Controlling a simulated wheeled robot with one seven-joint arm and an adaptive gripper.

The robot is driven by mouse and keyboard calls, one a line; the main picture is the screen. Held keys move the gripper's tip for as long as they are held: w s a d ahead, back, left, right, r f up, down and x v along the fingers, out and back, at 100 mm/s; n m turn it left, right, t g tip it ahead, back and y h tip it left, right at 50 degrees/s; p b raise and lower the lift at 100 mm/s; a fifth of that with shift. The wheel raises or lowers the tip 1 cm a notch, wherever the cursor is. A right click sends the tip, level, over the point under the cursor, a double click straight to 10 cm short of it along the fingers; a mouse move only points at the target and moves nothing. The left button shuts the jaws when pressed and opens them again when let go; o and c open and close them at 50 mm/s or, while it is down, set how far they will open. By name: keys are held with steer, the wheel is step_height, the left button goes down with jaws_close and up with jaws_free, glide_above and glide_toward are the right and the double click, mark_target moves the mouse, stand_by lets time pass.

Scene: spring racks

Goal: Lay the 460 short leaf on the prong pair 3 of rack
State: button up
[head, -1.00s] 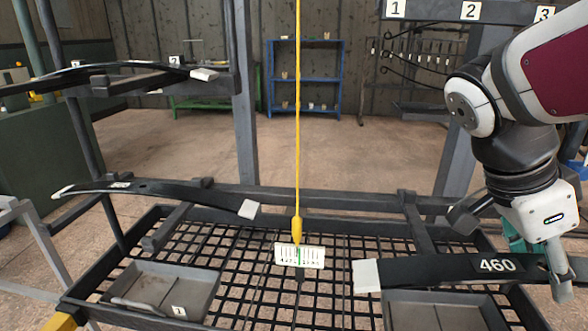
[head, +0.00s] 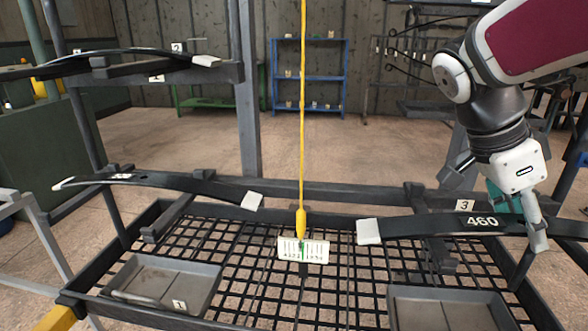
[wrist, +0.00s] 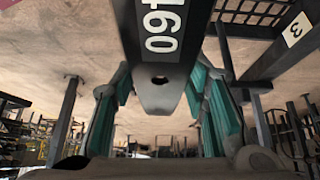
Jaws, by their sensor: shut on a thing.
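The 460 short leaf (head: 430,227) is a dark flat bar with a white left end and a white 460 marking. It is at the right in the head view, roughly level, over the right part of the rack. My gripper (head: 520,212) is shut on it just right of the number. In the wrist view the leaf (wrist: 165,60) runs between my teal fingers (wrist: 170,105), with a hole near its end. The prong pair 3 label (head: 465,205) shows just behind the leaf; the wrist view shows it too (wrist: 296,29). Whether the leaf touches the prongs is unclear.
Another dark leaf (head: 160,182) with white ends lies on the left prongs. An upper rack arm (head: 150,68) bears one more. A yellow cord with a scale card (head: 303,250) hangs at the centre. Grey trays (head: 165,285) (head: 450,308) sit on the mesh.

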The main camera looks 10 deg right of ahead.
steer(key=shift+w+d, duration=0.1)
steer(key=shift+w, duration=0.3)
steer(key=shift+f+b, duration=1.25)
steer(key=o, duration=1.4)
steer(key=shift+f, duration=0.1)
steer(key=v, duration=1.2)
